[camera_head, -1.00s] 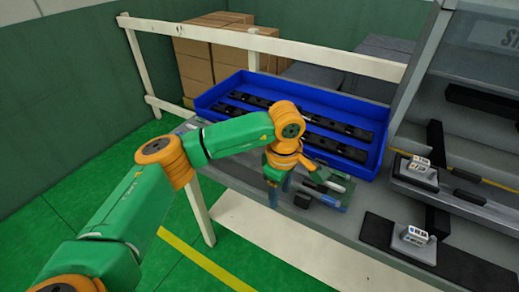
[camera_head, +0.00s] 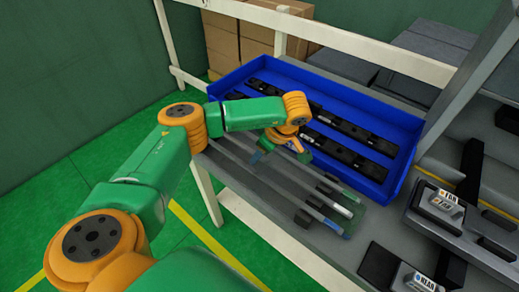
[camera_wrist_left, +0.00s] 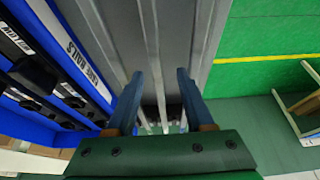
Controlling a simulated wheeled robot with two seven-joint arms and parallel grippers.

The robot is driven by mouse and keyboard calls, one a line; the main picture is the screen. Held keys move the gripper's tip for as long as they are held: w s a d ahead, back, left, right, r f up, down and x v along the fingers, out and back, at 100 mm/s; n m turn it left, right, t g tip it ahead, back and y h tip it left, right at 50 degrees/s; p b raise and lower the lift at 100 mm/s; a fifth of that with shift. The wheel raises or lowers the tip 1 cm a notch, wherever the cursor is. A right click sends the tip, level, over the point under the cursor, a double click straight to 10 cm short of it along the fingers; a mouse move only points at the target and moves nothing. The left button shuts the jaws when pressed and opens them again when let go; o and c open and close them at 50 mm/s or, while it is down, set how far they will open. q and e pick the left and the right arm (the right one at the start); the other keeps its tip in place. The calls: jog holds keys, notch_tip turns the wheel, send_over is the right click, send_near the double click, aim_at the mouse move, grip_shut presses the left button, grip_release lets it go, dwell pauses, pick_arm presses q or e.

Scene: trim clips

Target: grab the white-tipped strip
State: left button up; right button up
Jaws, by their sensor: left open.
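Several long thin grey strips lie side by side on the grey shelf (camera_head: 235,183) in front of the blue tray. The white-tipped strip (camera_head: 340,210) has its white end at the right, between a green-tipped strip (camera_head: 350,194) and a blue-tipped strip (camera_head: 334,227). A dark-ended strip (camera_head: 302,217) lies nearer the front edge. My left gripper (camera_head: 281,157) is over the far-left part of the strips, with its jaws open. In the left wrist view the open fingers (camera_wrist_left: 159,98) have strips running between and beyond them; I cannot tell which is the white-tipped one there. My right gripper is not in view.
The blue tray (camera_head: 400,128) behind the strips holds black rail parts (camera_head: 350,128). Grey fixtures with labelled blocks (camera_head: 440,205) stand at the right. A white railing (camera_head: 350,42) runs behind, with cardboard boxes (camera_head: 240,40) beyond it.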

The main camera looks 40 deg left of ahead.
pick_arm(q)
jog(key=shift+w+f, duration=0.25)
jog(key=shift+w, duration=0.1)
jog(key=shift+s+r, duration=0.15)
jog(key=shift+s, duration=0.05)
grip_shut()
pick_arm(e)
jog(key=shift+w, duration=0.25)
pick_arm(q)
jog(key=shift+w, duration=0.1)
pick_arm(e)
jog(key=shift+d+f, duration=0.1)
